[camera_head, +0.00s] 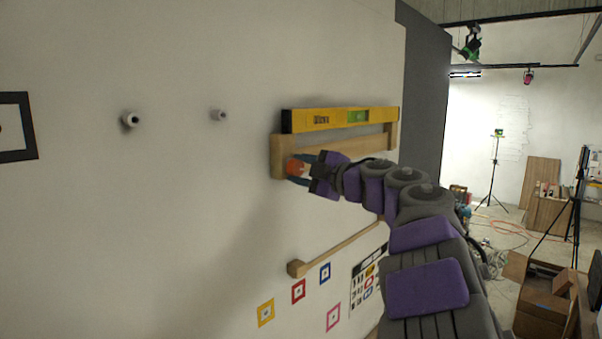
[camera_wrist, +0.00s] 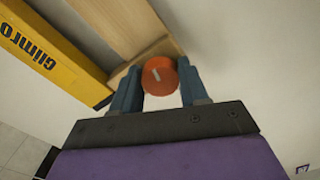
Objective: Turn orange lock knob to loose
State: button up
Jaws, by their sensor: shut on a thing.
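The orange lock knob (camera_wrist: 160,77) is a round knob with a pale line mark on its face. It sits at the end of a wooden bar (camera_wrist: 122,22) on the wall. In the head view the knob (camera_head: 295,168) shows at the lower left end of the wooden piece (camera_head: 278,150). My gripper (camera_wrist: 158,84) has its two blue-grey fingers on either side of the knob and is shut on it. In the head view my gripper (camera_head: 297,169) reaches the knob from the right.
A yellow spirit level (camera_head: 335,118) rests on top of the wooden piece. A lower wooden rail (camera_head: 335,251) and coloured square markers (camera_head: 298,291) are below.

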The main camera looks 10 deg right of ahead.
jog(key=n, duration=0.1)
jog(key=n+b, duration=0.1)
jog(key=n, duration=0.2)
jog(key=shift+f+n, duration=0.25)
jog(key=shift+n, duration=0.05)
jog(key=n+b, duration=0.2)
jog(key=n, duration=0.3)
jog(key=shift+w+n+b, duration=0.1)
jog(key=shift+n+b, duration=0.2)
jog(key=n+b, duration=0.1)
jog(key=n, duration=0.3)
jog(key=shift+n+b, duration=0.3)
jog(key=shift+b, duration=0.05)
jog(key=shift+n, duration=0.9)
jog(key=shift+r+n+b, duration=0.15)
jog(key=shift+n+b, duration=0.2)
jog(key=shift+n, duration=0.75)
jog(key=shift+r+n+b, duration=0.1)
jog(key=shift+n+b, duration=0.25)
jog(key=shift+n, duration=0.75)
jog(key=shift+s, duration=0.2)
jog(key=o, duration=1.1)
jog(key=shift+w+r, duration=0.1)
jog(key=shift+w, duration=0.1)
jog(key=shift+c, duration=0.2)
jog(key=shift+s+r, duration=0.1)
jog(key=shift+s, duration=0.1)
